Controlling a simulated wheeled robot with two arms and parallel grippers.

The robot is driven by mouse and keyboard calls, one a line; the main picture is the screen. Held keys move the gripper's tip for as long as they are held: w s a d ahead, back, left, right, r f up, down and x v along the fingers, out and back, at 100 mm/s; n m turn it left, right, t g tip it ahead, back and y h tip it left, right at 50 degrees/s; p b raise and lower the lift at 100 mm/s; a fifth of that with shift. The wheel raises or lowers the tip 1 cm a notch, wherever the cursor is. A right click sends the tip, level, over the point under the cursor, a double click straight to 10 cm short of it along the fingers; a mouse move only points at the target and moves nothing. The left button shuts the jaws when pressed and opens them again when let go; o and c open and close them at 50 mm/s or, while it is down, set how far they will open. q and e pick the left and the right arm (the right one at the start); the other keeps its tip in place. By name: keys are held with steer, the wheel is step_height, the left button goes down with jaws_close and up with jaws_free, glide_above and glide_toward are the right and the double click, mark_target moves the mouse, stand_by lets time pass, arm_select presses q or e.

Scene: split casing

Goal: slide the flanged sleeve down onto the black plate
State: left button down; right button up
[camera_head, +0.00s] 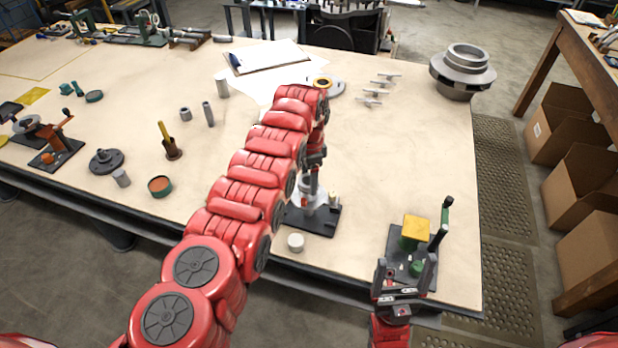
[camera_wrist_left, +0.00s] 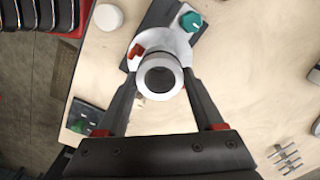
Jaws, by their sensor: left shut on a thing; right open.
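My left gripper (camera_head: 312,186) is shut on the flanged sleeve (camera_head: 308,196), a pale grey metal tube with a wide round flange at its lower end. In the left wrist view the sleeve (camera_wrist_left: 160,76) stands between the fingers (camera_wrist_left: 159,92), its bore facing the camera. The black plate (camera_head: 327,223) lies at the table's front, under the flange; it also shows in the left wrist view (camera_wrist_left: 161,17). I cannot tell whether the flange touches the plate. My right gripper (camera_head: 405,275) is open and empty at the front right.
A teal knob (camera_wrist_left: 190,21) is close to the flange. A whitish cylinder (camera_head: 295,242) stands in front of the plate. A fixture with a yellow block (camera_head: 416,228) and green handle is by my right gripper. Small metal parts (camera_head: 372,97) lie farther back. The table's middle right is clear.

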arm_select(q)
steer(key=shift+f+b, duration=2.95)
steer(key=shift+b, duration=0.15)
stand_by(0.8)
jaws_free()
steer(key=shift+r+p, duration=1.95)
steer(key=shift+r, duration=0.55)
